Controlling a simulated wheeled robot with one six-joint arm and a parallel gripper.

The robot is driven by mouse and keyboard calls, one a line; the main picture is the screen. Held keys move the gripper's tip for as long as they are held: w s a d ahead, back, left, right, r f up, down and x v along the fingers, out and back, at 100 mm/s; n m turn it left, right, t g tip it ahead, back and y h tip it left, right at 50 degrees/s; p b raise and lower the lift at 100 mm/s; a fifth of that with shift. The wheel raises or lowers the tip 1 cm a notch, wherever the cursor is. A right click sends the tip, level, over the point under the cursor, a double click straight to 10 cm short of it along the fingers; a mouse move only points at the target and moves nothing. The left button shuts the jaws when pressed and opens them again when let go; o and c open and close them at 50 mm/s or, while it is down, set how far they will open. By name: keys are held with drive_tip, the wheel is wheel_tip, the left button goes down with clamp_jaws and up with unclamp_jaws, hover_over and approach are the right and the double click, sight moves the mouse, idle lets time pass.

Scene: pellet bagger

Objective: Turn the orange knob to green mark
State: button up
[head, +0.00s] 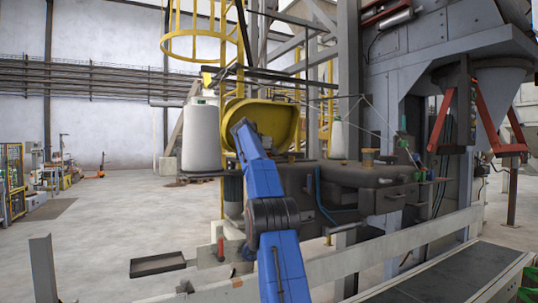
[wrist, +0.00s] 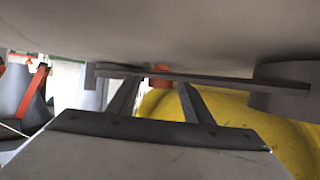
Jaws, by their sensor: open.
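In the wrist view my gripper (wrist: 158,84) is open, with its two dark fingers apart and nothing held between them. A small orange piece (wrist: 161,69), which looks like the orange knob, shows just beyond the fingertips, between them in the picture. A flat grey bar (wrist: 225,80) crosses in front of its lower part. I cannot tell whether the fingers touch the bar or the knob. No green mark can be made out. In the head view my blue arm reaches up toward a yellow rounded housing (head: 270,117); the gripper and the knob cannot be made out there.
A yellow curved surface (wrist: 230,130) lies behind the right finger in the wrist view, and a large grey surface (wrist: 190,30) hangs close above. In the head view a dark machine beam (head: 345,180) stands right of my arm, and a pale rail (head: 400,245) crosses in front.

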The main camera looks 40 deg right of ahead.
drive_tip(key=c, duration=1.1)
drive_tip(key=shift+o, duration=0.2)
drive_tip(key=shift+s+d+n+t+y, duration=0.15)
drive_tip(key=shift+n+t+y, duration=0.15)
drive_tip(key=shift+n+t, duration=0.35)
drive_tip(key=shift+n+t+y, duration=1.2)
drive_tip(key=shift+n+t, duration=0.35)
drive_tip(key=shift+n, duration=0.1)
drive_tip(key=shift+w, duration=0.2)
drive_tip(key=o, duration=1.1)
drive_tip(key=shift+c, duration=0.2)
